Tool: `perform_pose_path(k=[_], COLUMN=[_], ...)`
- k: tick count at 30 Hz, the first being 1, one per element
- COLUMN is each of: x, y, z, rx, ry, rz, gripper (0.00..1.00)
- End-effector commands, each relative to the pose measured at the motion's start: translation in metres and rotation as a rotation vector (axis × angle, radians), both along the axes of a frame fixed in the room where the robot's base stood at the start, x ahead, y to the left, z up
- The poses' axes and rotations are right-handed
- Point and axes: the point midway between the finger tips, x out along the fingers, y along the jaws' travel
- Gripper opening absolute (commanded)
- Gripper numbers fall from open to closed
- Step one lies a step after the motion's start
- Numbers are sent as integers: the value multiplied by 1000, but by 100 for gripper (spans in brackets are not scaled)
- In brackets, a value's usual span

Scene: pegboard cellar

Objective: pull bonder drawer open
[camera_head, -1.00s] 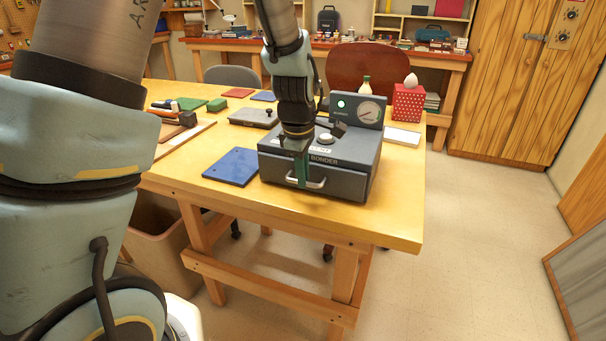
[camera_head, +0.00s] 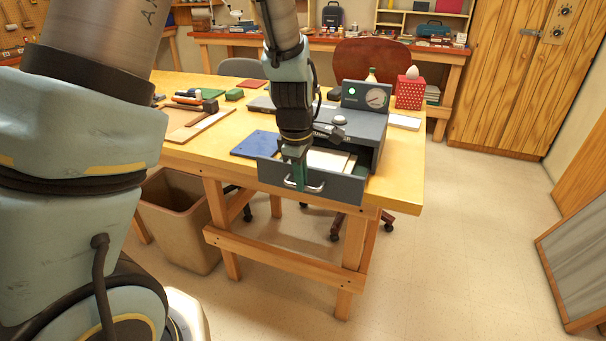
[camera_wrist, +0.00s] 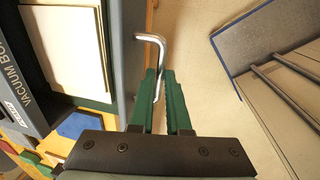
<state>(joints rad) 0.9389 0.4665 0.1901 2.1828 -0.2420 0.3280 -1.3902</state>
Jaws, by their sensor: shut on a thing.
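The grey bonder (camera_head: 362,125) stands on the wooden workbench with its gauge and lit green lamp at the back. Its drawer (camera_head: 335,186) is pulled out at the front, past the bench's front edge, and holds a pale flat item (camera_head: 328,160), also visible in the wrist view (camera_wrist: 72,45). The silver drawer handle (camera_wrist: 150,40) runs between my gripper's green fingers. My gripper (camera_head: 301,180) points down at the drawer front, shut on the handle. In the wrist view the fingers (camera_wrist: 163,85) close around the handle bar. Part of the drawer front is hidden behind the fingers.
A blue mat (camera_head: 255,144) lies left of the bonder, and tools lie on a board (camera_head: 200,122) farther left. A waste bin (camera_head: 182,215) stands below the bench. Open floor (camera_head: 460,250) lies to the right.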

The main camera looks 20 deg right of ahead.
Motion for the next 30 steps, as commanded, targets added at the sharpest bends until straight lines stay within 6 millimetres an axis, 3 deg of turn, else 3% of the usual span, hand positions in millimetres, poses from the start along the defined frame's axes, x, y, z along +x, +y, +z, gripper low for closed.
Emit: perform_pose_path(k=[17, 18, 24, 30], x=[-5, -5, -5, -5], y=[5, 5, 4, 4], z=[0, 0, 0, 0], rx=[-1, -1, -1, -1], ry=[-1, -1, -1, -1], rz=[0, 0, 0, 0], gripper=[0, 18, 41, 45])
